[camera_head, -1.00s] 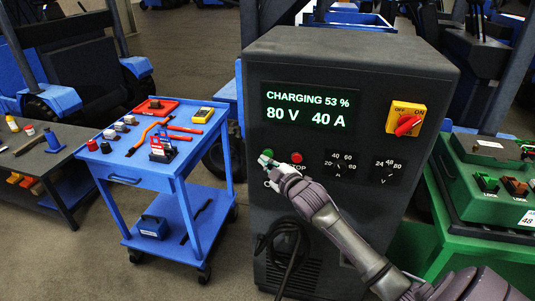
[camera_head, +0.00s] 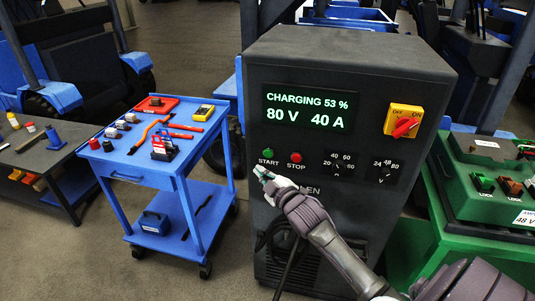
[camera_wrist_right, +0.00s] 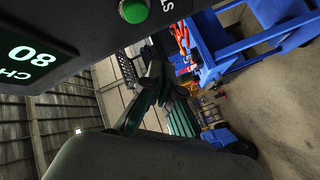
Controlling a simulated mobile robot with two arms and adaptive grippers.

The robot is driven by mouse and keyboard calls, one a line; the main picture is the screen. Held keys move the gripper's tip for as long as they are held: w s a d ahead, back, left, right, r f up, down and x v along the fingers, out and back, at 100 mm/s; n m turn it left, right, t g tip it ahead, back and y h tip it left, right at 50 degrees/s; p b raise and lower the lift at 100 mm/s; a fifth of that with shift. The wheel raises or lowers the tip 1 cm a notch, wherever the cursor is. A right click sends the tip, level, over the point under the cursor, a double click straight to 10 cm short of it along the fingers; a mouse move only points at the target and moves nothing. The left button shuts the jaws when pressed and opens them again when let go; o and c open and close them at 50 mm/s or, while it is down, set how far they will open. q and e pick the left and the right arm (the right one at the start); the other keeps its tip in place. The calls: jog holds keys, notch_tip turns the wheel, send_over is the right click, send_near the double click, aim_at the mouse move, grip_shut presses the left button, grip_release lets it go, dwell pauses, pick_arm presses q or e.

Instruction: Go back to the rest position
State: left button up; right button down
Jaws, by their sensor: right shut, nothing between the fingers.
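My right gripper (camera_head: 264,173) is in front of the dark charger cabinet (camera_head: 330,225), just below the green START button (camera_head: 267,153). Its fingers are shut with nothing between them, and it appears apart from the button. In the right wrist view the gripper's fingers (camera_wrist_right: 158,85) show in the middle, with the green button (camera_wrist_right: 133,11) at the top. The charger's display (camera_head: 312,106) reads CHARGING 53 %, 80 V, 40 A. The red STOP button (camera_head: 295,157) and the yellow and red rotary switch (camera_head: 404,121) are visible. My left gripper is not in view.
A blue tool cart (camera_head: 130,178) with tools on top stands left of the charger. A green case on a green stand (camera_head: 430,225) is at the right. A dark low table (camera_head: 45,155) is at the far left. Grey floor is open in front of the cart.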

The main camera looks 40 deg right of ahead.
jog(key=shift+f, duration=0.1)
dwell(0.6)
jog(key=s+a+f+m+g, duration=0.1)
jog(key=s+f+g, duration=0.3)
jog(key=f, duration=0.9)
jog(key=s+a+f+m+g, duration=0.1)
jog(key=s+f+m+g, duration=0.1)
jog(key=s+f, duration=0.75)
jog(key=s+a+f+m+g, duration=0.1)
jog(key=s+a+f+g, duration=0.15)
jog(key=f, duration=1.25)
jog(key=s+a+f+m+g, duration=0.1)
jog(key=s+a+f+g, duration=0.1)
jog(key=s+f, duration=0.4)
jog(key=s+a+f+g, duration=0.3)
jog(key=s+f, duration=0.3)
jog(key=s, duration=1.1)
jog(key=s+a+f+m+g+y, duration=0.1)
jog(key=s+f, duration=0.5)
jog(key=s, duration=0.6)
jog(key=shift+a+f+m+g, duration=0.15)
jog(key=shift+a+m+g, duration=0.15)
jog(key=shift+a+g, duration=0.75)
jog(key=shift+a, duration=0.15)
